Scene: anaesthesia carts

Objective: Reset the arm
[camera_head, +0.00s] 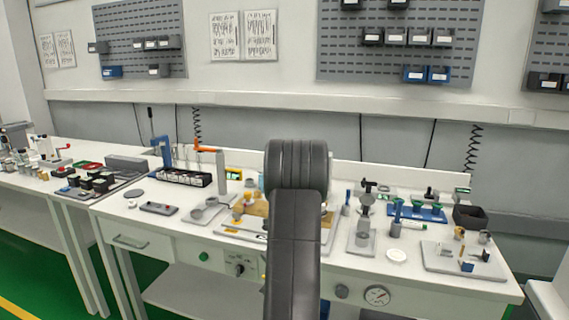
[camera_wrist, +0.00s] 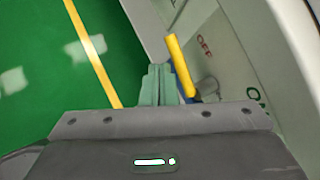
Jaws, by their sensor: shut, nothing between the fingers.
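In the wrist view my gripper (camera_wrist: 158,82) shows as two grey-green fingers close together, shut and empty. Just right of the fingertips is a yellow handle (camera_wrist: 179,62) on a pale panel (camera_wrist: 225,62) marked OFF, with more lettering at its lower right. A small blue part shows beside the handle. I cannot tell whether the fingers touch the handle. In the head view my dark arm rises in the middle, in front of the bench, and my gripper does not show there.
A white workbench (camera_head: 140,232) spans the head view, crowded with small parts, stands and a black rack (camera_head: 185,177). A gauge (camera_head: 377,295) and knobs sit on its front. Green floor (camera_wrist: 40,70) with a yellow line lies open at left in the wrist view.

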